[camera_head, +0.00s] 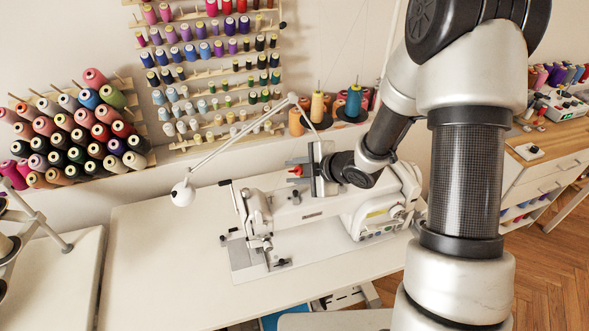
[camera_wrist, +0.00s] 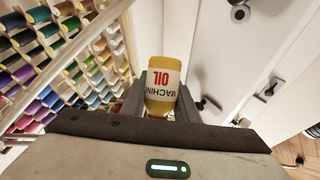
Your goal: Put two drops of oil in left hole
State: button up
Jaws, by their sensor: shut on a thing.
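In the wrist view, a yellow bottle with a white label reading "MACHINE OIL" (camera_wrist: 162,85) sits between the two fingers of my gripper (camera_wrist: 160,103). The gripper is shut on it. In the head view my gripper (camera_head: 300,173) is above the white sewing machine (camera_head: 318,207), toward the back of its top. A small red part of the bottle (camera_head: 296,170) shows between the fingers; the rest is hidden or too small to tell. The machine's left hole cannot be made out in either view. No oil drop is visible.
A white lamp (camera_head: 183,192) on a jointed arm reaches over the table left of the machine. Thread racks (camera_head: 215,90) cover the wall behind, and thread cones (camera_head: 318,106) stand behind my gripper. The white table (camera_head: 150,260) is bare left of the machine.

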jog(key=shift+w+d+f+n+t+h+b, duration=0.35)
jog(key=shift+n+t+h+b, duration=0.3)
jog(key=shift+b, duration=2.95)
jog(key=shift+w+d+f+n+t+h+b, duration=0.3)
jog(key=shift+n+t+h+b, duration=0.35)
jog(key=shift+b, duration=2.95)
jog(key=shift+w+b, duration=0.1)
jog(key=shift+b, duration=0.4)
jog(key=shift+w+d+n+t+b, duration=0.2)
jog(key=shift+n+t+b, duration=0.25)
jog(key=shift+b, duration=2.65)
jog(key=shift+s+r+t+h+b, duration=0.15)
jog(key=shift+t+h+b, duration=0.2)
jog(key=shift+b, duration=1.3)
jog(key=shift+r+n+t+b, duration=0.25)
jog(key=shift+n+b, duration=0.3)
jog(key=shift+b, duration=0.5)
jog(key=shift+r+n+t+h, duration=0.25)
jog(key=shift+n+t, duration=0.05)
jog(key=shift+t, duration=0.15)
